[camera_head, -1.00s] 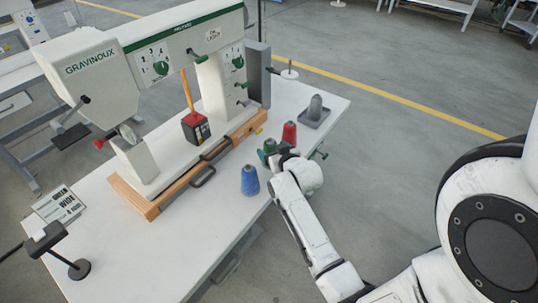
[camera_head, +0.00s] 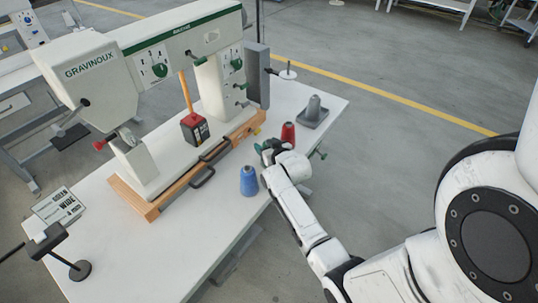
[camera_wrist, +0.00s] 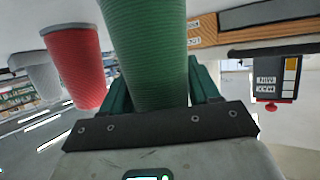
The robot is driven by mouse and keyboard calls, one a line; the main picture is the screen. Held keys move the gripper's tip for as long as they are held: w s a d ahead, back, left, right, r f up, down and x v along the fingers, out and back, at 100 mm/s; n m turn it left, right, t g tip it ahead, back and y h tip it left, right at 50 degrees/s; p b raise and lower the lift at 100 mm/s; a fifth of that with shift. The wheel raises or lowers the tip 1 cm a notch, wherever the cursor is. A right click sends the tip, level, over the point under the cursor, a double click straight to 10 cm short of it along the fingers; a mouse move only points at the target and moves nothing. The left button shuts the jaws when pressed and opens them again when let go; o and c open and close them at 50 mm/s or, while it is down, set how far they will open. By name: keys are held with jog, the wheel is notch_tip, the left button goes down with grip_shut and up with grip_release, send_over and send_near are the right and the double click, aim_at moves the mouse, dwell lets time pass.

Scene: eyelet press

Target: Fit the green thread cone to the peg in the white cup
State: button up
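The green thread cone (camera_wrist: 148,50) fills the middle of the wrist view, its wider end toward the picture's top. In the head view the cone (camera_head: 277,144) is mostly hidden behind my gripper (camera_head: 268,153). My gripper's dark green fingers (camera_wrist: 160,88) are on either side of the cone in the wrist view. No clear gap shows, but I cannot tell whether they press on it. Whether the cone is off the table is not clear. The white cup (camera_head: 288,75), a shallow dish with a thin upright peg, stands at the table's far corner in the head view.
The red cone (camera_head: 288,134) stands just behind my gripper, the blue cone (camera_head: 249,181) in front of it. A grey cone (camera_head: 314,106) stands on a grey tray (camera_head: 309,122). The large press (camera_head: 150,150) with its wooden base fills the left.

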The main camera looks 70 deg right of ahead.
jog(key=c, duration=0.7)
jog(key=shift+c, duration=0.3)
jog(key=shift+r, duration=0.15)
